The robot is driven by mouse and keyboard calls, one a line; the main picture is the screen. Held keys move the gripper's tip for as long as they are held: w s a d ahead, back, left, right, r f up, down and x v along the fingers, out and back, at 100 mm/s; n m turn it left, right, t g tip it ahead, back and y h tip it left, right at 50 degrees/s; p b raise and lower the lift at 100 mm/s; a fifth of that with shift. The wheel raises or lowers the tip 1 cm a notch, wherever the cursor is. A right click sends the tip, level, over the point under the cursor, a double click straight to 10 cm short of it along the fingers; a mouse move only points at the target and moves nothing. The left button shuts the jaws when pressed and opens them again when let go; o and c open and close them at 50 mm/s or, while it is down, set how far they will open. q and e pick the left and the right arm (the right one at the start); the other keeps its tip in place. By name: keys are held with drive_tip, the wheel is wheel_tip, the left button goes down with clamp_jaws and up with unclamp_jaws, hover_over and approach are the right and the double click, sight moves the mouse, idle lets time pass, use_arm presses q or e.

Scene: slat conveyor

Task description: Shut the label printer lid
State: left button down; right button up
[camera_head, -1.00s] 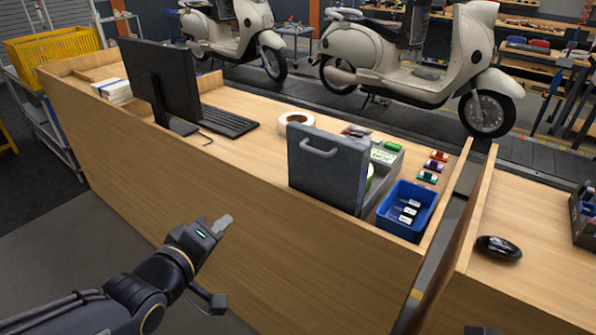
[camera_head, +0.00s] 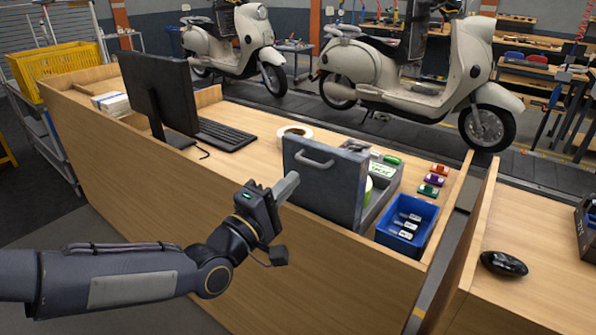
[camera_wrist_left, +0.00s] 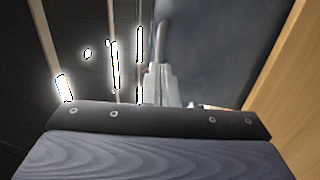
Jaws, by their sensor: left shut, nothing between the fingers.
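The label printer (camera_head: 380,204) is a grey box on the desk. Its dark grey lid (camera_head: 328,192) stands open and upright, with a bar handle (camera_head: 314,158) near the top of the face turned to me. A roll partly shows behind the lid; much of the printer's inside is hidden. My left gripper (camera_head: 289,184) is shut and empty, its tips overlapping the lid's left edge in the head view. I cannot tell if they touch. In the left wrist view the shut fingers (camera_wrist_left: 163,82) point along a grey surface that looks like the lid. My right gripper is not in view.
A blue bin (camera_head: 407,226) with labelled items stands right of the printer, near several small coloured items (camera_head: 433,180). A tape roll (camera_head: 294,133), keyboard (camera_head: 224,137) and monitor (camera_head: 160,92) are to the left. The desk's front panel (camera_head: 130,178) rises below the lid.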

use_arm(q)
drive_tip(key=shift+p+x, duration=0.35)
drive_tip(key=shift+x, duration=1.4)
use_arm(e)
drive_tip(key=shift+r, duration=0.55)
use_arm(q)
drive_tip(key=shift+r, duration=0.1)
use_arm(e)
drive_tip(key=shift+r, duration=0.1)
